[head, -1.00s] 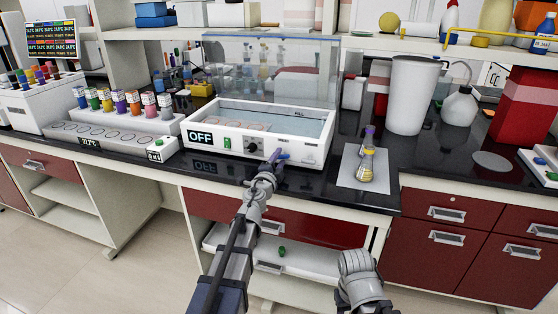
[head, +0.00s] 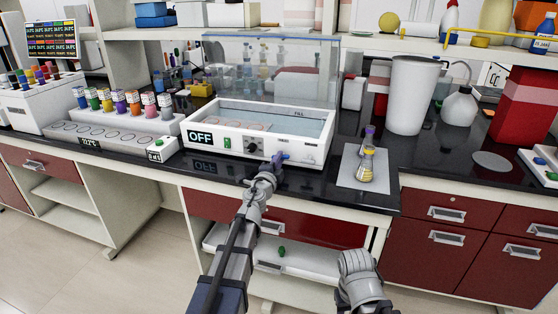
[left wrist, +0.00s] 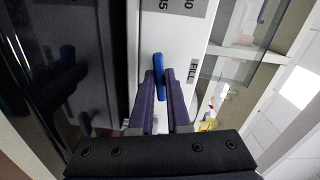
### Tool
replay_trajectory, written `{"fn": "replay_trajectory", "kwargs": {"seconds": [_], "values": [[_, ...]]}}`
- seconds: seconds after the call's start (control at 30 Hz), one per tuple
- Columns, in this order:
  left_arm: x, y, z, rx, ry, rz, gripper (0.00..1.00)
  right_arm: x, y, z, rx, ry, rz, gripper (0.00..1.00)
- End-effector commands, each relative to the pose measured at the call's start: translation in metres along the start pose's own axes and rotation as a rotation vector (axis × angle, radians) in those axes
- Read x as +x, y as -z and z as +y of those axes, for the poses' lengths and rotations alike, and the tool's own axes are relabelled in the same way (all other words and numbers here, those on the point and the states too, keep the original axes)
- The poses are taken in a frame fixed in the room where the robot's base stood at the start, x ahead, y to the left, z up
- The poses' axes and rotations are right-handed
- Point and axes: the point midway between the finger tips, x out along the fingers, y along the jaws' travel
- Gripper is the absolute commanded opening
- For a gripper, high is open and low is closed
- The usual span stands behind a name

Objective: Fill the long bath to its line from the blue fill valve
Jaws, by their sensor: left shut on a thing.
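The long bath (head: 200,148) is a white box on the black bench, with a clear lid standing up behind it. Its front reads OFF and carries a green switch and a dark knob. A FILL mark shows inside near the back right; I cannot tell the liquid level. My left gripper (head: 279,157) is at the right part of the bath's front and mostly covers the blue fill valve there. In the left wrist view, the gripper's purple fingers (left wrist: 160,88) are shut on the blue valve handle (left wrist: 157,68), which sticks out between them. FILL lettering is beside it.
Flasks with yellow and purple contents stand on a white mat (head: 349,181) right of the bath. A white bin (head: 411,95) and a wash bottle (head: 459,107) are behind. A rack of coloured bottles (head: 107,118) is left. My right arm shows low right.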

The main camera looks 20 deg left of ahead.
Motion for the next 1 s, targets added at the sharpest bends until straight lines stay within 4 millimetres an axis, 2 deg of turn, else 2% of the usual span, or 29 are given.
{"fn": "replay_trajectory", "kwargs": {"seconds": [0.23, 0.6, 0.63, 0.7, 0.87, 1.0], "values": [[-0.0004, 0.0001, 0.0002, 0.185, 0.000, 0.000, 0.00, 0.0001, 0.0000, 0.0000, 0.000, 0.000, 0.000, 0.50], [-0.0005, 0.0001, 0.0002, 0.215, 0.000, 0.000, 0.00, 0.0002, 0.0000, 0.0000, 0.000, 0.000, 0.000, 0.50], [-0.0005, 0.0001, 0.0002, 0.215, 0.000, 0.000, 0.18, 0.0002, 0.0000, 0.0000, 0.000, 0.000, 0.000, 0.50], [-0.0005, 0.0001, 0.0002, 0.214, 0.000, 0.000, 0.26, 0.0002, 0.0000, 0.0000, 0.000, 0.000, 0.000, 0.50], [-0.0003, 0.0001, 0.0001, 0.213, 0.000, 0.000, 0.44, 0.0001, 0.0000, 0.0000, 0.000, 0.000, 0.000, 0.50], [-0.0002, 0.0001, 0.0001, 0.212, 0.000, 0.000, 0.45, 0.0000, 0.0000, 0.0000, 0.000, 0.000, 0.000, 0.50]]}}
